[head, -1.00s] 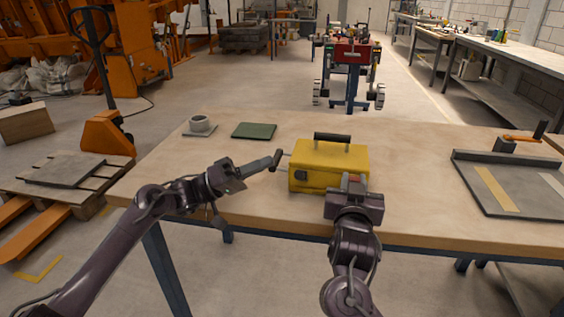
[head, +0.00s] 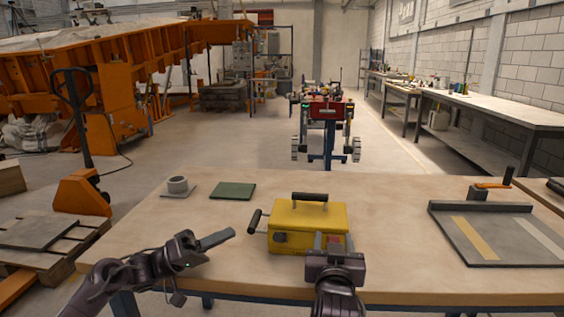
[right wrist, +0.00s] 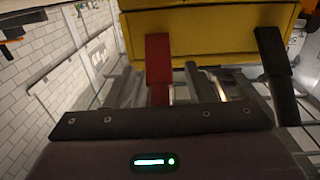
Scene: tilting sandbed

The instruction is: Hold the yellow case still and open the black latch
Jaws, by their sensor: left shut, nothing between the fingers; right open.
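The yellow case (head: 300,222) stands upright on the wooden table, with a black top handle (head: 310,197) and a black side handle (head: 255,221) on its left. The black latch (head: 281,238) is on the left of its front; a dark tab in the right wrist view (right wrist: 273,52) appears to be the same part. A red tab (right wrist: 158,62) is on the front's right. My right gripper (head: 334,243) is open at that red tab; whether it touches is unclear. My left gripper (head: 232,233) is shut and empty, left of the case and apart from it.
A grey tray (head: 480,250) with a yellow strip occupies the table's right side. Bare tabletop lies between the case and the tray.

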